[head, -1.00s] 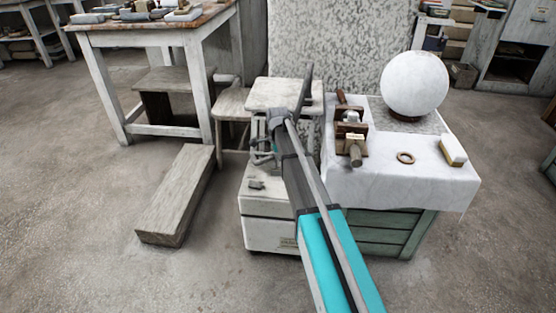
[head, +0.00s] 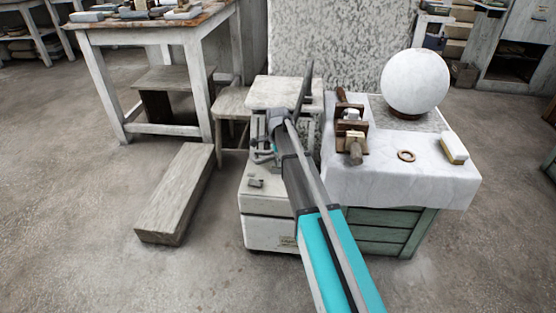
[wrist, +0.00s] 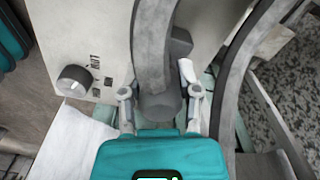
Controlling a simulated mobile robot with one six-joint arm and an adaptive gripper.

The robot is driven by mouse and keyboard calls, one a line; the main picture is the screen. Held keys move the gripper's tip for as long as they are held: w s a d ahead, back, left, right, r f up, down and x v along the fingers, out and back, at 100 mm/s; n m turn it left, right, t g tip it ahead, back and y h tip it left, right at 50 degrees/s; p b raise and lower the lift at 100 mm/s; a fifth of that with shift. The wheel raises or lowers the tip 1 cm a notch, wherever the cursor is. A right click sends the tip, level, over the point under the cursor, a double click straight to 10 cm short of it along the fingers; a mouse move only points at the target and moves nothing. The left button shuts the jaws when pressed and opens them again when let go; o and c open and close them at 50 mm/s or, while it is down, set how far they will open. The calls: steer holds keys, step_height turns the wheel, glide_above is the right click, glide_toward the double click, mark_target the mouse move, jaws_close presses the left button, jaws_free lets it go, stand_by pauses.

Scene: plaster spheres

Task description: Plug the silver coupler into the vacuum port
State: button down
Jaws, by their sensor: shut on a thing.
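My gripper (wrist: 160,100) is at the end of my arm, over the white cabinet in the head view (head: 264,152). In the wrist view its two fingers stand either side of a thick grey hose end (wrist: 160,106) and are shut on it. This looks like the silver coupler, though its tip points away and is hidden. The hose (wrist: 152,45) curves up out of the picture. The white cabinet (head: 268,204) carries a small grey fitting (head: 256,182) on its top, below the gripper. I cannot tell for certain whether that is the vacuum port.
In the wrist view a round knob (wrist: 74,81) sits on a pale panel. On the right, a cloth-covered bench (head: 385,187) holds a white sphere (head: 414,82), a wooden ring (head: 406,156) and a brush-like block (head: 454,149). A long wooden block (head: 176,193) lies on the floor.

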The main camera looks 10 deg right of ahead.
steer(key=shift+f+b, duration=0.4)
steer(key=shift+c, duration=1.2)
jaws_free()
steer(key=shift+r, duration=0.1)
steer(key=shift+r+p, duration=1.95)
steer(key=shift+p, duration=0.1)
